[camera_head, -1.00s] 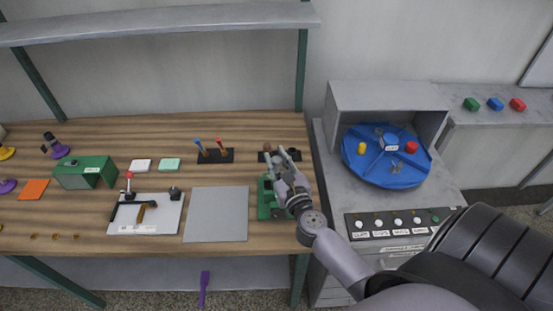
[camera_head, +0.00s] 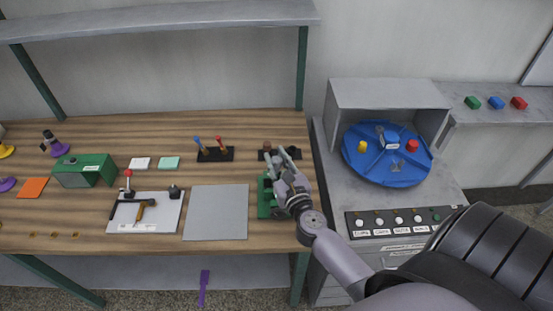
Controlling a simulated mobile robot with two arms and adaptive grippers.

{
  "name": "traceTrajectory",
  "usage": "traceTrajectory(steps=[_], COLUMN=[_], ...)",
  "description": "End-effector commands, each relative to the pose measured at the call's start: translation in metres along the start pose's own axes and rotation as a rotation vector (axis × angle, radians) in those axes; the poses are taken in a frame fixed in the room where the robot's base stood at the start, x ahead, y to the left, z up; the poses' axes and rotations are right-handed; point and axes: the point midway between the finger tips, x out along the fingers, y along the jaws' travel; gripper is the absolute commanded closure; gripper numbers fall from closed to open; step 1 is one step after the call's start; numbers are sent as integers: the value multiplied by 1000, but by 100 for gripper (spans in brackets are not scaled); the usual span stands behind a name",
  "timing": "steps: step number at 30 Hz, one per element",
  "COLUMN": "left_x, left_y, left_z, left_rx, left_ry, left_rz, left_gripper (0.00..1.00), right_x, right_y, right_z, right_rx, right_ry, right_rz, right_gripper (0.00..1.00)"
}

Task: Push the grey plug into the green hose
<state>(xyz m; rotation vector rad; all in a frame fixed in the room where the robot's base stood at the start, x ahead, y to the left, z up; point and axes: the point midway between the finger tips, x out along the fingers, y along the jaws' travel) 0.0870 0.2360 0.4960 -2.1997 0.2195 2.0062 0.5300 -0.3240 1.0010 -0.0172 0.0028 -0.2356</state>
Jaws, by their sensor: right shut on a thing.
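My right gripper (camera_head: 276,170) is over the right end of the wooden bench, at a green block-like fixture (camera_head: 264,200). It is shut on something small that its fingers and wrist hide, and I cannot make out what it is. I cannot clearly pick out the grey plug or a green hose; the arm covers much of the green fixture. My left gripper is not in view.
A black holder (camera_head: 292,153) stands just behind the right gripper. A grey mat (camera_head: 216,212) lies left of it, then a white board with tools (camera_head: 155,225). A blue turntable (camera_head: 370,174) and labelled button panel (camera_head: 405,221) are at right.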

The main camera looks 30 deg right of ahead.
Motion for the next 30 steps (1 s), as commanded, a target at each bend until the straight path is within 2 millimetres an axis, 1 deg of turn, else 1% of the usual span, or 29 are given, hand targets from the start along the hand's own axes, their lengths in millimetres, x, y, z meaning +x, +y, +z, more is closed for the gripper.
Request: traceTrajectory(steps=[30], left_x=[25], left_y=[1], left_z=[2], left_rx=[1], left_ry=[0], left_rz=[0], left_gripper=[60], right_x=[0], right_y=[0], right_z=[-27], right_rx=[-1], right_ry=[0], right_rz=[-1], right_gripper=[97])
